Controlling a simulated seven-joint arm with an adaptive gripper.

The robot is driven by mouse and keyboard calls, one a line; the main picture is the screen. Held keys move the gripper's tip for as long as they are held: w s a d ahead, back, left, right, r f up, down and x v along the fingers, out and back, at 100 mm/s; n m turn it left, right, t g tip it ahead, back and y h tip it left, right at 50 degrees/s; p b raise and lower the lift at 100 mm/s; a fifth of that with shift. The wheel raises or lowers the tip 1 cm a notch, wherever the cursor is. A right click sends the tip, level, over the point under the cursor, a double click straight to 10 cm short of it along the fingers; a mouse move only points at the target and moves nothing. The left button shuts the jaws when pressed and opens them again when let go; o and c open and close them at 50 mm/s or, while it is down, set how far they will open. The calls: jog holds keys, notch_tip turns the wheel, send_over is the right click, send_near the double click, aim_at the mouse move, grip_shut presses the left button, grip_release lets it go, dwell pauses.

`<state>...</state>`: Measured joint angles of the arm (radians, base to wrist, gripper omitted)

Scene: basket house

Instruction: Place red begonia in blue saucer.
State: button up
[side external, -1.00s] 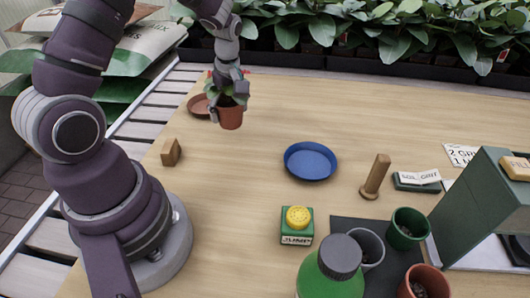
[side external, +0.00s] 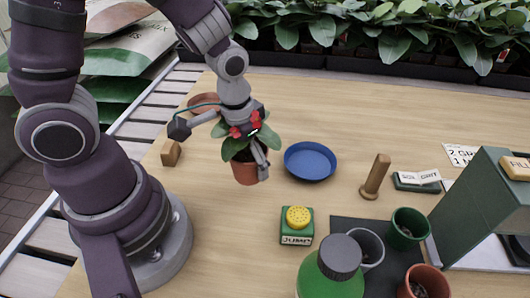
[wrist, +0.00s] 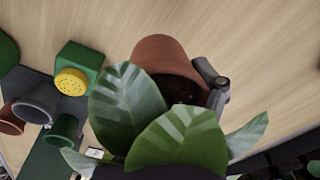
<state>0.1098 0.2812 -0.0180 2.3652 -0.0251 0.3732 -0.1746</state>
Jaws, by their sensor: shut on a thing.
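The begonia, a leafy plant in a terracotta pot (side external: 245,174), hangs in my gripper (side external: 252,157) above the table, left of the blue saucer. Red bits show among its leaves at the gripper. The wrist view shows the pot (wrist: 160,50), dark soil and broad green leaves, with one finger (wrist: 212,82) against the pot's rim; the leaves hide the other finger. My gripper is shut on the pot, which is roughly upright. The blue saucer (side external: 310,161) lies flat and empty on the table, just right of the plant. It is not visible in the wrist view.
A terracotta saucer (side external: 203,101) lies behind my gripper, and a wooden block (side external: 171,153) to its left. A green box with a yellow top (side external: 297,222) stands in front of the blue saucer. A wooden peg (side external: 375,177) stands right; pots and a green bottle (side external: 335,270) are in front.

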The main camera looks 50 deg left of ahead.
send_over(312, 163)
jog(key=shift+s+f, duration=0.4)
jog(key=shift+f, duration=0.3)
jog(key=shift+w+f, duration=0.15)
jog(key=shift+f, duration=1.6)
jog(key=shift+f, duration=0.15)
jog(key=o, duration=1.3)
